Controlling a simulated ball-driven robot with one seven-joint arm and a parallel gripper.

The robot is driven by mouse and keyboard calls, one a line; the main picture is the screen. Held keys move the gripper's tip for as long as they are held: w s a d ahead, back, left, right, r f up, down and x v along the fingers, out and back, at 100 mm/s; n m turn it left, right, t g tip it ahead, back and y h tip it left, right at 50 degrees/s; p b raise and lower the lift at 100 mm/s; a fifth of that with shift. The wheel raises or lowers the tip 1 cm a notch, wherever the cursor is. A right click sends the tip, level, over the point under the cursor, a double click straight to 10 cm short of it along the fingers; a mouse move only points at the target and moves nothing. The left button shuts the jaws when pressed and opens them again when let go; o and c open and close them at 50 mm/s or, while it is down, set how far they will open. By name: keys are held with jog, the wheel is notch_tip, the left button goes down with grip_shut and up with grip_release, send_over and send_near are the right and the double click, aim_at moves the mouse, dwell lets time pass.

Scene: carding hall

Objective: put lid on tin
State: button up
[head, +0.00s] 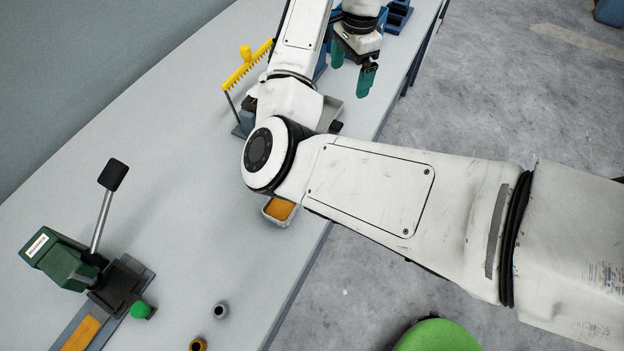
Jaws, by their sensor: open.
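My gripper (352,68) is at the top of the head view, pointing down with its two teal fingers apart and nothing visible between them. It is near the table's right edge, close to blue bins. A small open metal container with orange contents (279,209), which looks like the tin, sits near the table's front edge, partly hidden by my arm's elbow. The gripper is well away from it, farther up the table. I cannot make out a lid; a grey metal piece (331,111) partly behind my arm may be a tray or the lid.
A yellow comb-like rack (248,66) stands behind my arm. A green lever press (58,259) is at the lower left, with a green knob (140,309) beside it. A green round seat (437,336) is on the floor. The table's left middle is clear.

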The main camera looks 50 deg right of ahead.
jog(key=s+a+f+n, duration=0.1)
jog(key=a+n, duration=0.1)
jog(key=a, duration=0.4)
jog(key=s+a+f+n+b, duration=0.1)
jog(key=s+a+f+n, duration=0.1)
jog(key=a, duration=0.4)
jog(key=s+a+f+n+b, duration=0.1)
jog(key=a+f+n, duration=0.1)
jog(key=a, duration=0.4)
jog(key=shift+s+f+n, duration=0.1)
jog(key=shift+s+n, duration=0.25)
jog(key=shift+n, duration=0.15)
notch_tip(320, 180, down, 5)
jog(key=shift+r+b, duration=0.1)
jog(key=shift+b, duration=0.45)
jog(key=shift+s+d+f, duration=0.1)
jog(key=shift+d+f, duration=0.05)
jog(key=shift+f, duration=2.55)
jog(key=c, duration=1.1)
jog(key=shift+r, duration=0.15)
